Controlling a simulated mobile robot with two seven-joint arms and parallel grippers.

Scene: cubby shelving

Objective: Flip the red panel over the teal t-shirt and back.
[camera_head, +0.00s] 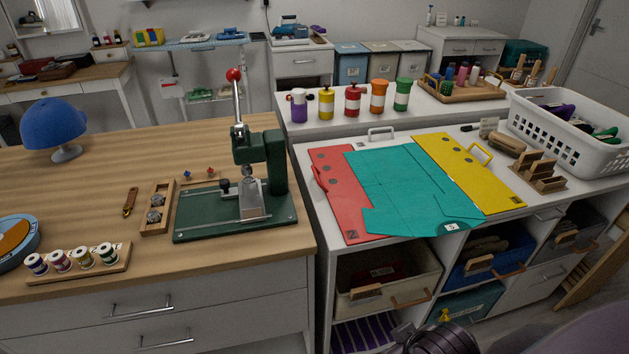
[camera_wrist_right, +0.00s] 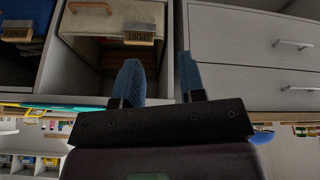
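The red panel (camera_head: 335,203) lies flat on the white counter at the left side of the folding board. It has a red handle on its left edge and dark round spots. The teal t-shirt (camera_head: 405,195) lies spread flat, its left part overlapping the red panel and its right part beside the yellow panel (camera_head: 462,168). My right gripper (camera_wrist_right: 160,75) is open and empty in the right wrist view, in front of the shelving below the counter. A dark part of my arm shows at the bottom of the head view. My left gripper is not in view.
A white handle (camera_head: 380,132) stands at the board's back edge. Several coloured bottles (camera_head: 353,101) line the raised back shelf. A white basket (camera_head: 578,140) and a wooden rack (camera_head: 538,172) stand right of the board. A green press (camera_head: 258,165) stands on the left table.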

